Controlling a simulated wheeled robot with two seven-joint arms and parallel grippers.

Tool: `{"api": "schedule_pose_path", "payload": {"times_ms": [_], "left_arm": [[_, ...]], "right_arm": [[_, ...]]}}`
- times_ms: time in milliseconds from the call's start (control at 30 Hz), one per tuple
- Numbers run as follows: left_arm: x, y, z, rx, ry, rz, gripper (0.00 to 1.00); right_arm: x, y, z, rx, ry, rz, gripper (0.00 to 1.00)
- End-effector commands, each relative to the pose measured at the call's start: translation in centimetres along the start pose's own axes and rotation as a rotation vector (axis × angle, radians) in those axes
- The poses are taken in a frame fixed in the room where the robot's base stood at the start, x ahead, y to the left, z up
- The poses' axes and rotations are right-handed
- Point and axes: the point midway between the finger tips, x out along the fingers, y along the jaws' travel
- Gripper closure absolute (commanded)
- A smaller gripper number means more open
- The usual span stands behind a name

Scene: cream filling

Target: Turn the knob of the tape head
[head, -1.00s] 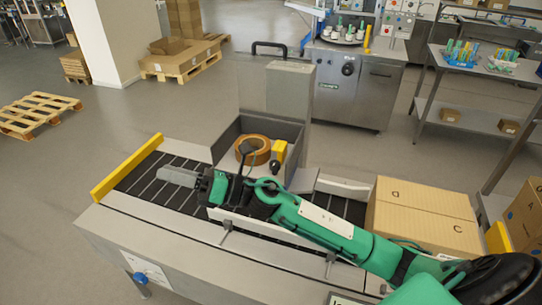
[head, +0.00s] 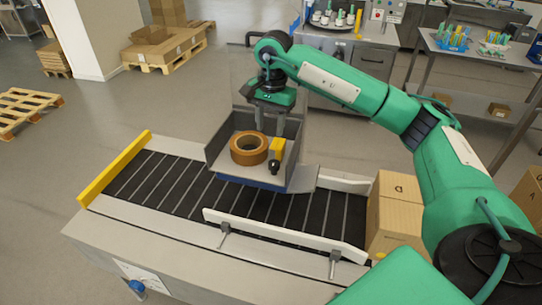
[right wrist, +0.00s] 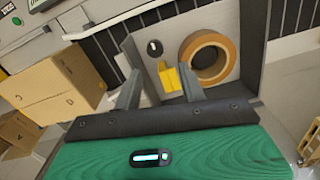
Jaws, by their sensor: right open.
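The tape head is a grey open tray (head: 219,147) over the conveyor, with a brown tape roll (head: 249,148) in it. Beside the roll are a yellow block (head: 276,147) and a small dark knob (head: 274,167); in the right wrist view the knob (right wrist: 153,48) sits beyond the yellow block (right wrist: 170,77). My right gripper (head: 271,130) points down above the back of the tray, apart from the knob. In the right wrist view its fingers (right wrist: 158,86) are spread with nothing held between them. My left gripper is not in view.
The conveyor (head: 190,188) has a yellow end bar (head: 115,168) at left and a white guide rail (head: 280,233) in front. A cardboard box (head: 396,215) stands at its right end, close to my right arm. A steel cabinet and a shelf (head: 470,65) stand behind.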

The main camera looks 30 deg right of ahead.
Motion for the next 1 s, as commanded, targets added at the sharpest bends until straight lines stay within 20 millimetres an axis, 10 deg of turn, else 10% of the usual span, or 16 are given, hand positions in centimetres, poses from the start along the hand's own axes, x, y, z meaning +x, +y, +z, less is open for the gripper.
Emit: {"api": "schedule_pose_path", "payload": {"times_ms": [267, 1000], "left_arm": [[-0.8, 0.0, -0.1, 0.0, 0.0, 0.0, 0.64], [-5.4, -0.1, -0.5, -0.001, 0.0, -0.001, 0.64]], "right_arm": [[0.7, 1.0, -1.2, 0.003, 0.035, 0.04, 0.59], [12.7, 1.3, -1.5, 0.003, 0.033, 0.036, 0.59]]}}
